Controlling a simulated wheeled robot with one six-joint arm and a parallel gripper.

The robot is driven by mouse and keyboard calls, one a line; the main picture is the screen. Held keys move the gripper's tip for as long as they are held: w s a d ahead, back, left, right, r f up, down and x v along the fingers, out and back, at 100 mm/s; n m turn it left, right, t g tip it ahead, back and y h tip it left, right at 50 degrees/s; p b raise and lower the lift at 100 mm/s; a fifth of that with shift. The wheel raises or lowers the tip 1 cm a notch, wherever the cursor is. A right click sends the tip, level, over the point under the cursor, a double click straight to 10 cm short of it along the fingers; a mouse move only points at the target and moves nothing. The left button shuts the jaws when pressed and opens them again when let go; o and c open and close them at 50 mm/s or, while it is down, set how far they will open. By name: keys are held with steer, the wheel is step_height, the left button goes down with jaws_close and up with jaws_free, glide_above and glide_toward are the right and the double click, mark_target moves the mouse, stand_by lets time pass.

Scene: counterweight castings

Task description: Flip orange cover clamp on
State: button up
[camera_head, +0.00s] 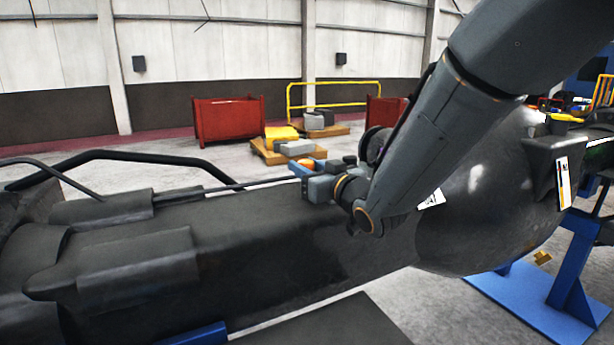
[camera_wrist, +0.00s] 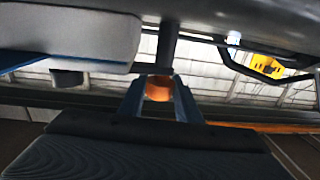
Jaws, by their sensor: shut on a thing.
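My gripper (camera_head: 303,170) reaches over the dark casting (camera_head: 260,235) at its far upper edge, in the middle of the head view. In the wrist view my gripper (camera_wrist: 158,100) shows two blue-grey fingers on either side of a small orange piece, the orange cover clamp (camera_wrist: 158,88). The fingers are shut on it.
A thin dark rod (camera_head: 225,187) runs along the casting's top towards my gripper. A bent black bar (camera_head: 130,155) rises behind the casting. A blue stand (camera_head: 574,262) is at the right. Red bins (camera_head: 228,122) and loaded pallets stand on open floor farther back.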

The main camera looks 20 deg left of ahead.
mark_target(311, 169)
steer(key=shift+r+n+g+y+b, duration=0.1)
steer(key=shift+n+g+y+b, duration=0.35)
steer(key=shift+n+g+y, duration=0.55)
steer(key=shift+h, duration=0.3)
steer(key=o, duration=1.1)
steer(key=shift+c, duration=0.2)
steer(key=b+v, duration=0.2)
steer(key=v, duration=0.5)
steer(key=shift+s+d, duration=0.15)
steer(key=shift+d, duration=0.2)
